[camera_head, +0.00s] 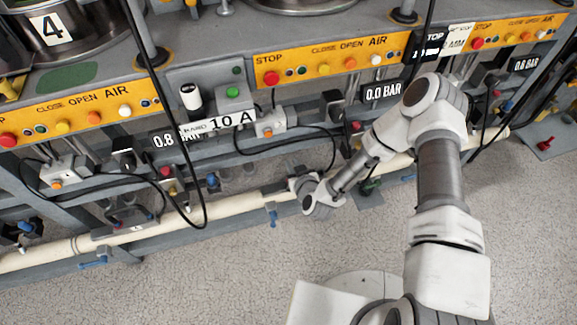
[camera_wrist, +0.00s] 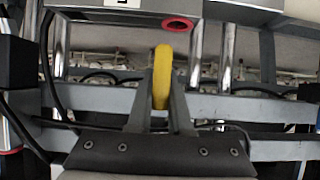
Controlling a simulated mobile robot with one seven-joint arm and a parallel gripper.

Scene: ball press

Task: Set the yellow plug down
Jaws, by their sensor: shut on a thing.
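In the wrist view my gripper (camera_wrist: 160,108) is shut on the yellow plug (camera_wrist: 162,70), a smooth yellow piece standing up between the two grey fingers. The plug's lower part is hidden by the fingers. A red ring (camera_wrist: 177,24) shows just above and to the right of the plug; I cannot tell how far behind it is. In the head view my arm reaches down to the machine's lower frame, and its wrist (camera_head: 318,196) is by the cream pipe. The fingers and the plug cannot be made out there.
The cream pipe (camera_head: 175,223) with blue valve handles (camera_head: 273,217) runs low along the machine. Yellow button panels (camera_head: 330,62) sit above. A black cable (camera_head: 203,215) hangs at the left, and more cables cross the frame. The speckled floor (camera_head: 220,285) in front is clear.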

